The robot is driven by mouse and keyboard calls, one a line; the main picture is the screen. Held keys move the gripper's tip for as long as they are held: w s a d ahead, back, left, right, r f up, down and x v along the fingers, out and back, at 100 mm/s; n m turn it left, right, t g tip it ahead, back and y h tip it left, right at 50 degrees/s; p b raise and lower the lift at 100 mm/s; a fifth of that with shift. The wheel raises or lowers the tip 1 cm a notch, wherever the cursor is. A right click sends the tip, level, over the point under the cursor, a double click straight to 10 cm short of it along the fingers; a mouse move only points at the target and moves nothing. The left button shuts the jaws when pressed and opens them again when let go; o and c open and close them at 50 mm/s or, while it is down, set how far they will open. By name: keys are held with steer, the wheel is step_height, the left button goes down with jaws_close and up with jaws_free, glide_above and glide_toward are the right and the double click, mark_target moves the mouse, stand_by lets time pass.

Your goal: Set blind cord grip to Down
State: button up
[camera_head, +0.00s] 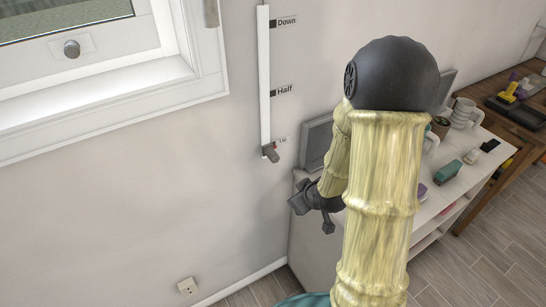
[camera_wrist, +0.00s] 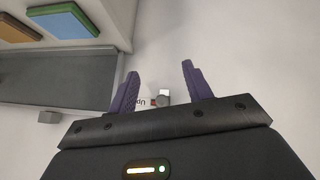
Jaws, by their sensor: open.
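The blind cord grip (camera_head: 270,152) is a small grey piece at the bottom of a white vertical track (camera_head: 264,75) on the wall, beside the "Up" mark. "Half" is marked midway and "Down" near the top. In the wrist view the grip (camera_wrist: 164,97) lies beyond my fingers, between them in the picture, with the upside-down "Up" label beside it. My gripper (camera_wrist: 160,85) is open, its two purple fingers apart and not visibly touching the grip. In the head view my gripper (camera_head: 311,212) is below and right of the grip; its fingertips are hard to make out.
A window with a white sill (camera_head: 115,100) is at the upper left. A white shelf unit (camera_head: 310,245) stands at right behind my arm, with a grey screen (camera_head: 316,143), mugs (camera_head: 463,113) and small items on top. The wall below the track is clear.

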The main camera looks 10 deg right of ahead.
steer(key=t+y, duration=0.1)
steer(key=t, duration=0.2)
steer(key=w+n+t+y, duration=0.1)
steer(key=t+y, duration=0.1)
steer(key=t, duration=0.1)
steer(key=d+t+y, duration=0.1)
steer(key=t, duration=0.2)
steer(key=shift+w+f+y, duration=0.2)
steer(key=shift+f+y, duration=0.05)
steer(key=shift+y, duration=0.05)
steer(key=shift+w+f, duration=0.1)
steer(key=b, duration=0.9)
glide_toward(276, 161)
steer(key=shift+d+f, duration=0.25)
steer(key=shift+f, duration=0.15)
steer(key=shift+w+a+b, duration=0.15)
steer(key=shift+w+b, duration=0.05)
steer(key=shift+b, duration=1)
steer(key=shift+w+a+r+b, duration=0.1)
steer(key=shift+a+b, duration=0.05)
steer(key=shift+b, duration=0.55)
steer(key=p+x, duration=0.1)
steer(key=x, duration=0.3)
steer(key=p+x, duration=0.1)
steer(key=x, duration=0.2)
steer(key=p+x, duration=0.1)
steer(key=x, duration=0.3)
steer(key=shift+w+r, duration=0.3)
steer(key=shift+w, duration=0.05)
